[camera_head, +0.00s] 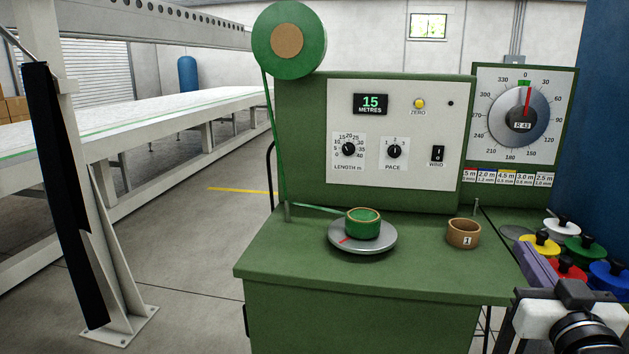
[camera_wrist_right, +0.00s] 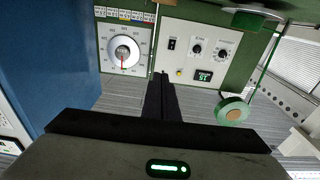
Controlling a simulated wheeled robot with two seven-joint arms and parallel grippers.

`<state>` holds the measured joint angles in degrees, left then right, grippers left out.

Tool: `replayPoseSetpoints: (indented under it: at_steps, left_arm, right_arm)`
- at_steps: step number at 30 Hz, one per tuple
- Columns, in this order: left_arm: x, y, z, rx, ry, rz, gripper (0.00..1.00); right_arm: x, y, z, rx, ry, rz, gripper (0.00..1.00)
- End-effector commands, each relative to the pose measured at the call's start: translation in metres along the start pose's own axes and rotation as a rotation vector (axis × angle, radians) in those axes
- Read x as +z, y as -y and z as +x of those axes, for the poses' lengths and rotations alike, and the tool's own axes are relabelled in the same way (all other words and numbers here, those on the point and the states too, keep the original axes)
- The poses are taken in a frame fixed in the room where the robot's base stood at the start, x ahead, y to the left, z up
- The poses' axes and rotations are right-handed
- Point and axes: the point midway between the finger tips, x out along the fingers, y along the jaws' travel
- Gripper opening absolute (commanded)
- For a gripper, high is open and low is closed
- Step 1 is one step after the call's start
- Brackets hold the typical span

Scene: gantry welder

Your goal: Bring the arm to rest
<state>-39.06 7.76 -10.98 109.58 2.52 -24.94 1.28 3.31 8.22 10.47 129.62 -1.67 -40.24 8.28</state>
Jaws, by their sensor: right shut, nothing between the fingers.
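My right arm (camera_head: 580,325) shows at the bottom right corner of the head view, in front of the green bench; its fingertips are hard to make out there. In the right wrist view my right gripper (camera_wrist_right: 161,95) points toward the machine panel, which appears upside down. Its two black fingers are together with nothing between them. The gripper is apart from the panel and dial. My left gripper is not in view.
Coloured knobbed discs (camera_head: 587,249) stand at the right, close to my arm. A blue wall (camera_head: 605,110) rises behind.

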Motion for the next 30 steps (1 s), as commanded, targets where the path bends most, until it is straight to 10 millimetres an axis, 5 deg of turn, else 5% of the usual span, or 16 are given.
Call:
replayPoseSetpoints:
  at_steps: [11,16,20,24,30]
  left_arm:
    - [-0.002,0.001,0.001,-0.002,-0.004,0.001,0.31]
    - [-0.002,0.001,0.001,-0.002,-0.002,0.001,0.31]
    - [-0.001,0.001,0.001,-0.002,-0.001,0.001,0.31]
    - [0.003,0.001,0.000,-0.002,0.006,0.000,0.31]
    - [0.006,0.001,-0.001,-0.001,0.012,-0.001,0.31]
  right_arm:
    - [0.113,0.037,-0.023,-0.095,0.198,-0.040,0.00]
    - [0.185,0.059,-0.053,-0.156,0.326,-0.059,0.00]
    - [0.261,0.082,-0.102,-0.224,0.470,-0.074,0.00]
    - [0.337,0.105,-0.175,-0.301,0.630,-0.079,0.00]
    - [0.404,0.127,-0.271,-0.384,0.801,-0.075,0.00]
